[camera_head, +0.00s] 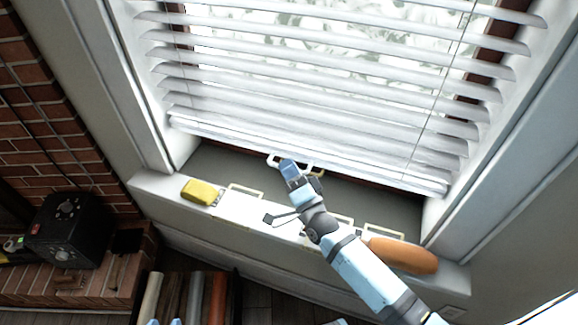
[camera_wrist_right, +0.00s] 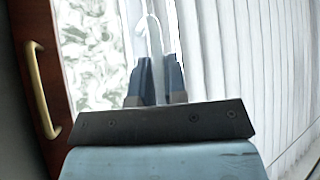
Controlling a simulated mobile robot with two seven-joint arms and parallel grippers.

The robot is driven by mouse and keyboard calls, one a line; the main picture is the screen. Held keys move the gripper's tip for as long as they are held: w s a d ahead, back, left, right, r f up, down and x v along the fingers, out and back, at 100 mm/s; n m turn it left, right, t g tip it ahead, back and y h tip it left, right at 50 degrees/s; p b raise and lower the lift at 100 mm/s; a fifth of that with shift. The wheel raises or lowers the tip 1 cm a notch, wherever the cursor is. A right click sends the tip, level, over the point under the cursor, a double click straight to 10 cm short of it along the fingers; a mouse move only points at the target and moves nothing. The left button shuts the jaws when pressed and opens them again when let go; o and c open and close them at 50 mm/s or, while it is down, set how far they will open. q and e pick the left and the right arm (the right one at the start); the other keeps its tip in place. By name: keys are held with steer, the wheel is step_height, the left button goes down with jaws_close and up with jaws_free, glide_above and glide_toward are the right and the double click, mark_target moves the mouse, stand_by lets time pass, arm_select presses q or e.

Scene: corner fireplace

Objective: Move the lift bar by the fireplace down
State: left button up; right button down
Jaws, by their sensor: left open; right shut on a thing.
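The white lift bar (camera_head: 274,160) is a small loop handle at the bottom rail (camera_head: 385,174) of the slatted window blind (camera_head: 310,85). The blind hangs low, its rail a little above the sill, with the lower slats close together. My right gripper (camera_head: 289,168) is shut on the lift bar and hides its middle. In the right wrist view, the gripper's blue fingers (camera_wrist_right: 154,82) close at the base of the white loop (camera_wrist_right: 149,32). My left gripper (camera_head: 164,322) shows only its blue tips at the bottom edge, open and away from the blind.
The sill ledge holds a yellow block (camera_head: 201,191), pale flat frames (camera_head: 243,190) and an orange-brown oval object (camera_head: 403,256). A black box (camera_head: 68,229) stands by the brick fireplace (camera_head: 45,140). A brass handle (camera_wrist_right: 39,92) is on the wooden window frame.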

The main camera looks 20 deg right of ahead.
steer(key=c, duration=1.4)
jaws_free()
steer(key=shift+c, duration=0.2)
steer(key=v, duration=1.3)
steer(key=shift+s, duration=0.4)
steer(key=shift+d, duration=0.1)
